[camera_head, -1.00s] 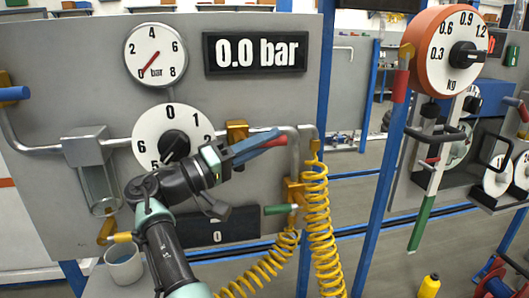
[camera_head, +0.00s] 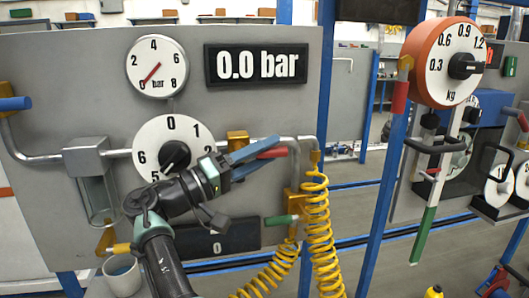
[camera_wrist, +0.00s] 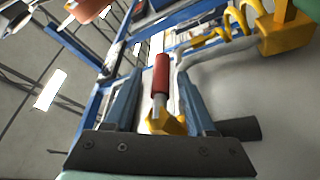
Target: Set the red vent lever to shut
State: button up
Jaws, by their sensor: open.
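The red vent lever (camera_head: 272,153) shows on the panel's pipe line, beside the fingertips of my gripper (camera_head: 258,155). In the wrist view its red handle (camera_wrist: 161,73) lies between the two blue fingers of my gripper (camera_wrist: 160,92), with visible gaps on both sides. A yellow valve part (camera_wrist: 166,123) sits at the handle's near end, also between the fingers. My gripper is open around the lever and not pressed on it. In the head view my fingers partly hide the lever and its pivot.
The panel carries a pressure gauge (camera_head: 156,67), a display reading 0.0 bar (camera_head: 256,64) and a numbered dial (camera_head: 150,140) close behind my arm. A coiled yellow hose (camera_head: 318,220) hangs right of my gripper. A blue post (camera_head: 385,190) stands farther right.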

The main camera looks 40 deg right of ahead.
jog(key=b+v, duration=0.3)
jog(key=v, duration=0.9)
jog(key=shift+a, duration=0.4)
jog(key=shift+f, duration=0.1)
